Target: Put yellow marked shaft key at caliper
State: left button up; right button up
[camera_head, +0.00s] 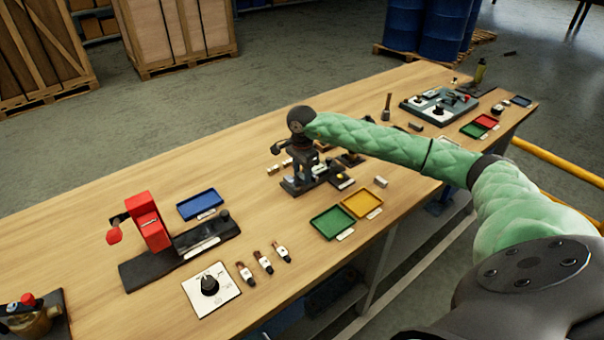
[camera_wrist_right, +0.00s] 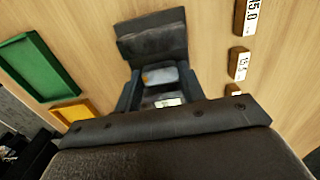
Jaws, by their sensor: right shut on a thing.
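My right gripper (camera_head: 312,168) points down at the dark measuring stand on the bench, which I take for the caliper (camera_head: 293,186). In the right wrist view the gripper (camera_wrist_right: 160,88) is shut on a small grey metal piece with a yellow-orange mark, the shaft key (camera_wrist_right: 162,75). A dark block (camera_wrist_right: 152,40), seemingly part of the caliper, is just beyond the key. I cannot tell whether the key touches it. The gripper partly hides the stand in the head view. My left gripper is not in view.
A green tray (camera_head: 332,222) and a yellow tray (camera_head: 362,203) lie in front of the stand. Labelled small blocks (camera_wrist_right: 245,18) lie beside it. A red clamp device (camera_head: 152,222) and a blue tray (camera_head: 199,204) are to the left. Bare bench lies between them.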

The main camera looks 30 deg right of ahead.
jog(key=shift+f+b, duration=0.3)
jog(key=shift+b, duration=0.05)
dwell(0.7)
jog(key=o, duration=1.1)
jog(key=shift+r, duration=0.15)
jog(key=shift+r+p, duration=0.65)
jog(key=shift+r, duration=2.7)
